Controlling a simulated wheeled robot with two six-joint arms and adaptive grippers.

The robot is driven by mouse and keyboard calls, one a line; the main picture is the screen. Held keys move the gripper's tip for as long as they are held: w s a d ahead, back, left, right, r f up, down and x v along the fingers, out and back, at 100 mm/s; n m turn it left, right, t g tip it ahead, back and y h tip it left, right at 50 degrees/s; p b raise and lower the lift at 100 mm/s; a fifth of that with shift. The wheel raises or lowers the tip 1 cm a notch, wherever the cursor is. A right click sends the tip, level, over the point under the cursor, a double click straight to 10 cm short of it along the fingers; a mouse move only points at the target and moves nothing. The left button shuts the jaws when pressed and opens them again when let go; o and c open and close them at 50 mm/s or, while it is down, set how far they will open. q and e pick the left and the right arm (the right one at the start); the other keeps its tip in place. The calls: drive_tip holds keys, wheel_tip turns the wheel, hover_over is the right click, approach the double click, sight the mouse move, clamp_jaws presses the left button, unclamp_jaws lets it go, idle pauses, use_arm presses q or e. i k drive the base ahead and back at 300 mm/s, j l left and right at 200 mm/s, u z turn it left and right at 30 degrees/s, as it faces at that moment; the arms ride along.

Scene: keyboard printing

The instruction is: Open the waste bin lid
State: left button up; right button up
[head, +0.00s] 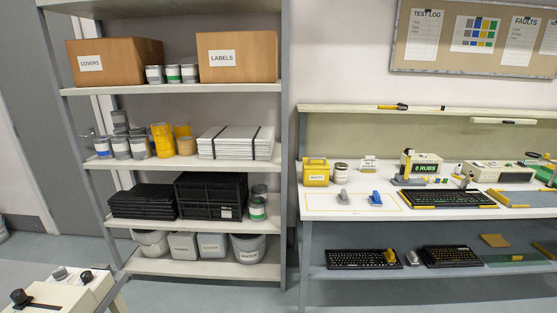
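The waste bin (316,173) is a small yellow box with a white label that appears to read WASTE. It stands upright on the left end of the workbench top (325,213), towards the back. Its yellow lid (316,161) looks closed, with a raised part on top that looks like a handle. Neither of my grippers is in view.
In front, a yellow-outlined area holds a grey piece (342,197) and a blue piece (375,198). A keyboard (447,198) lies further right. A loaded shelf rack (288,130) stands left of the bench.

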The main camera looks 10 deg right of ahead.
sight(309, 162)
drive_tip(key=i+j+z, duration=0.15)
drive_tip(key=i, duration=0.35)
drive_tip(key=i+j+z, duration=0.1)
drive_tip(key=i+j, duration=0.2)
drive_tip(key=i, duration=0.25)
drive_tip(key=i+j+z, duration=0.15)
drive_tip(key=i, duration=0.35)
drive_tip(key=j, duration=0.1)
